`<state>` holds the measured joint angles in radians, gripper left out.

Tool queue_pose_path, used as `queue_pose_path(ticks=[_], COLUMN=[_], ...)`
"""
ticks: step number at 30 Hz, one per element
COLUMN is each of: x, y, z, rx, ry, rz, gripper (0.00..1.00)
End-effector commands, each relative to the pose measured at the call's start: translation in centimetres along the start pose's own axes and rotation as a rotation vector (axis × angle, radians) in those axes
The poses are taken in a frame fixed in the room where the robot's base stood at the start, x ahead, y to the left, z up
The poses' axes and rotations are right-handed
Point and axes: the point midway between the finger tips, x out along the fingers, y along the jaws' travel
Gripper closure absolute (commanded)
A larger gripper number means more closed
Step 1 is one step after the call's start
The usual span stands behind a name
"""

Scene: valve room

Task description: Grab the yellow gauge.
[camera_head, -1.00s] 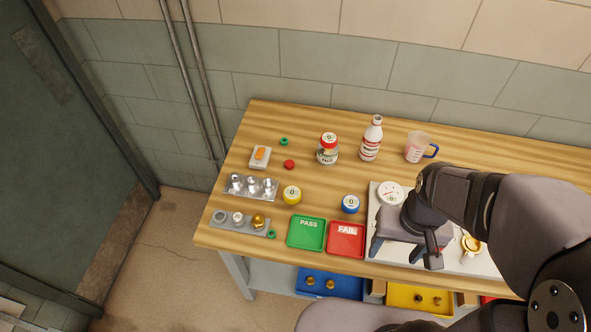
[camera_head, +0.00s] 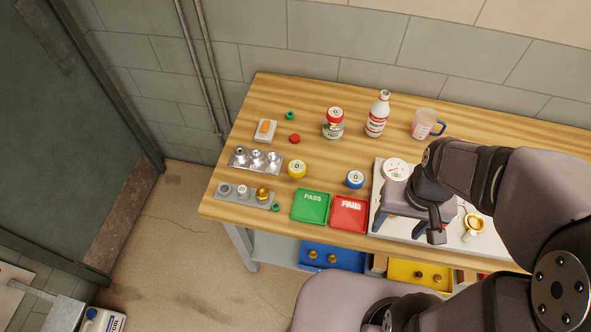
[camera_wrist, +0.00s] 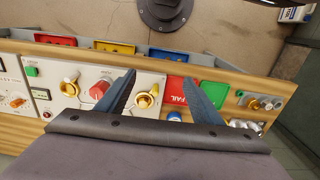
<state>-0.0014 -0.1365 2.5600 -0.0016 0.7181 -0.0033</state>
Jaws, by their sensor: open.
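The yellow gauge (camera_head: 297,169) is a short round can with a pale dial on top. It stands upright on the wooden bench, above the green PASS tray (camera_head: 311,207) and right of a grey rack with several silver pieces (camera_head: 256,160). My gripper (camera_head: 408,227) is open, with nothing seen between its fingers. It hangs over the white panel at the right, well apart from the yellow gauge. In the wrist view, the open fingers (camera_wrist: 157,66) point over the panel and red tray. I cannot make out the yellow gauge there.
A blue gauge (camera_head: 355,179) and red FAIL tray (camera_head: 349,214) lie between my gripper and the yellow gauge. A red-lidded jar (camera_head: 333,124), bottle (camera_head: 376,114) and measuring cup (camera_head: 426,124) stand behind. A second rack (camera_head: 244,195) lies near the bench's left end.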

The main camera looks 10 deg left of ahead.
Motion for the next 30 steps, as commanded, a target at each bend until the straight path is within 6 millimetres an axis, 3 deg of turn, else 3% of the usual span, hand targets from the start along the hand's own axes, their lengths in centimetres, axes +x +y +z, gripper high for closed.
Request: queue_pose_path(ticks=[19,22,26,30], x=[0.0,0.3,1.1,1.9], y=[0.0,-0.5,-2.5,-7.3], z=[0.0,-0.8,-4.3,-11.7], rx=[0.000,-0.005,-0.024,-0.050], ry=[0.001,0.019,0.108,0.308], rz=[0.000,-0.010,-0.052,-0.137], gripper=[0.36,0.36,0.36,0.36])
